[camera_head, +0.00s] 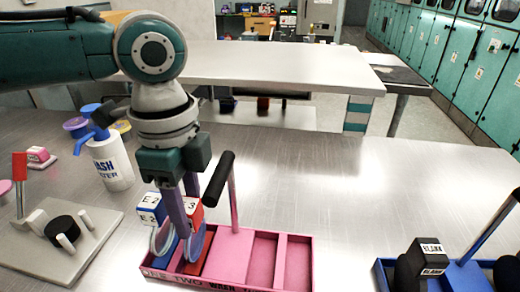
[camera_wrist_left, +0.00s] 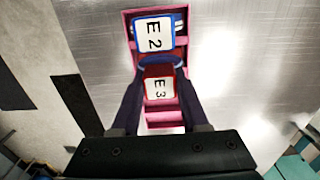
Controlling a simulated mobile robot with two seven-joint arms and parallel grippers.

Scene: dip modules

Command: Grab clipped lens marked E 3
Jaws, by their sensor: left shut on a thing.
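The clipped lens marked E 3 (camera_wrist_left: 160,88) has a red block with a white label. In the wrist view it sits between the two dark fingers of my left gripper (camera_wrist_left: 160,112). In the head view the fingers of my left gripper (camera_head: 184,215) reach down to this lens and partly cover its red block (camera_head: 194,209). The gripper is shut on it. The lens is at the left end of the pink tray (camera_head: 285,236). The blue clipped lens marked E 2 (camera_head: 150,209) stands close beside it, and also shows in the wrist view (camera_wrist_left: 153,35).
The pink tray has an upright handle with a black grip (camera_head: 218,180) right of the gripper. A white wash bottle (camera_head: 110,160) and a grey plate fixture (camera_head: 62,262) stand left. A blue tray (camera_head: 462,275) is at the right. The steel table between and behind the trays is clear.

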